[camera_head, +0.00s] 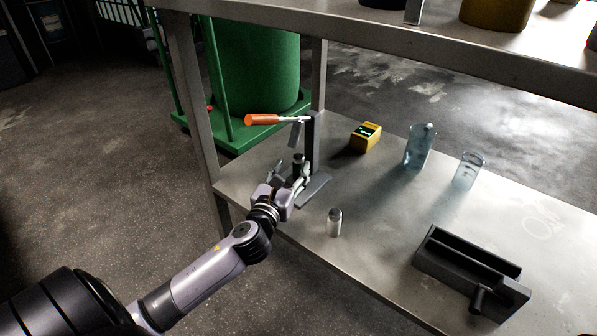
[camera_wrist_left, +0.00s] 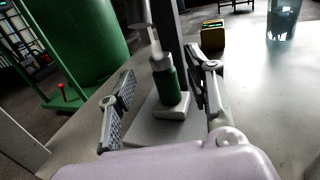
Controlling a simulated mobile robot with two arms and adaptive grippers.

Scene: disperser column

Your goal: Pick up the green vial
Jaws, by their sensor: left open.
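The green vial (camera_wrist_left: 169,86) stands upright with a grey cap on the pale base of a small lever press. In the head view only its dark, capped upper part (camera_head: 298,161) shows; the gripper hides the rest. The press has an orange-handled lever (camera_head: 263,119) and a dark upright post (camera_head: 313,142). My left gripper (camera_head: 289,176) is open at the press, its fingers pointing toward the vial. In the left wrist view the left gripper (camera_wrist_left: 162,80) has one finger on either side of the vial, with visible gaps. My right gripper is in neither view.
A yellow device (camera_head: 365,138) stands behind the press. Two clear bluish containers (camera_head: 419,146) (camera_head: 468,170) stand farther right. A small grey-capped vial (camera_head: 334,222) is near the table's front edge, and a dark block fixture (camera_head: 470,269) is at front right. A shelf (camera_head: 400,43) overhangs the back.

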